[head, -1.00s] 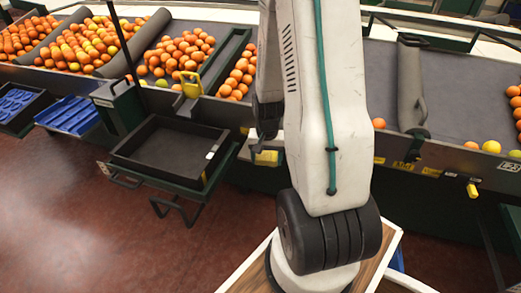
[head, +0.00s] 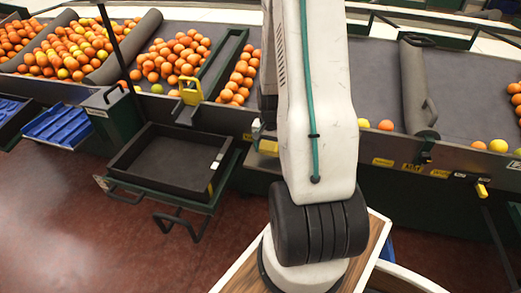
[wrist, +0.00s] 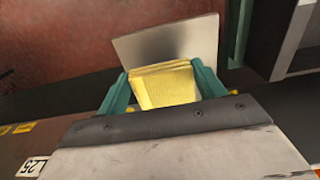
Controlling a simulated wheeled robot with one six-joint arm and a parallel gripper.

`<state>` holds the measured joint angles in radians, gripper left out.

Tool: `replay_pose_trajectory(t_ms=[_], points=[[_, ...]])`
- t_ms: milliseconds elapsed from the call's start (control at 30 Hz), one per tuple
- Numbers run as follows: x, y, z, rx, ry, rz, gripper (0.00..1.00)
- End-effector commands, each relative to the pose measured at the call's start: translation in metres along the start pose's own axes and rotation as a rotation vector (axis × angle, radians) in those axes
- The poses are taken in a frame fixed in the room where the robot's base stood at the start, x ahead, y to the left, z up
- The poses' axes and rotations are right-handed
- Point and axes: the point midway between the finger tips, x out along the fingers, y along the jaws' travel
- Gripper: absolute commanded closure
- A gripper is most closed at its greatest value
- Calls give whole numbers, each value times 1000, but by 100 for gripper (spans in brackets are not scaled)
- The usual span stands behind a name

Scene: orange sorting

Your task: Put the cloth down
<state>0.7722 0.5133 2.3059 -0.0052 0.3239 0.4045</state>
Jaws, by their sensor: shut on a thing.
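The yellow folded cloth (wrist: 165,85) is between the two teal fingers of my gripper (wrist: 160,92) in the wrist view. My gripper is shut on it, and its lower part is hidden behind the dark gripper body. In the head view a small yellow patch of the cloth (head: 268,147) shows just left of my white arm, in front of the conveyor's side. The arm hides most of my gripper there.
A shallow black tray (head: 205,180) on a green stand is left of my arm, with an empty floor. Blue crates (head: 62,124) stand farther left. The grey conveyor (head: 375,82) runs behind, with several oranges (head: 178,58). A pale plate (wrist: 170,52) is behind the cloth.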

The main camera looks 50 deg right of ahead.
Motion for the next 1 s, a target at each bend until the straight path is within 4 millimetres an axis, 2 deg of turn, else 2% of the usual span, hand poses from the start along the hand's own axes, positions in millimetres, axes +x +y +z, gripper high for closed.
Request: replay_pose_trajectory(t_ms=[200, 400, 767, 800, 867, 1000], points=[[4, -4, -7, -1, -1, 0, 53], [35, -1, -8, 5, -2, 1, 53], [40, 0, -9, 7, 0, 0, 53], [40, 0, -10, 7, 0, 0, 26], [40, 0, -10, 7, 1, 0, 10], [40, 0, -9, 7, 0, 0, 10]])
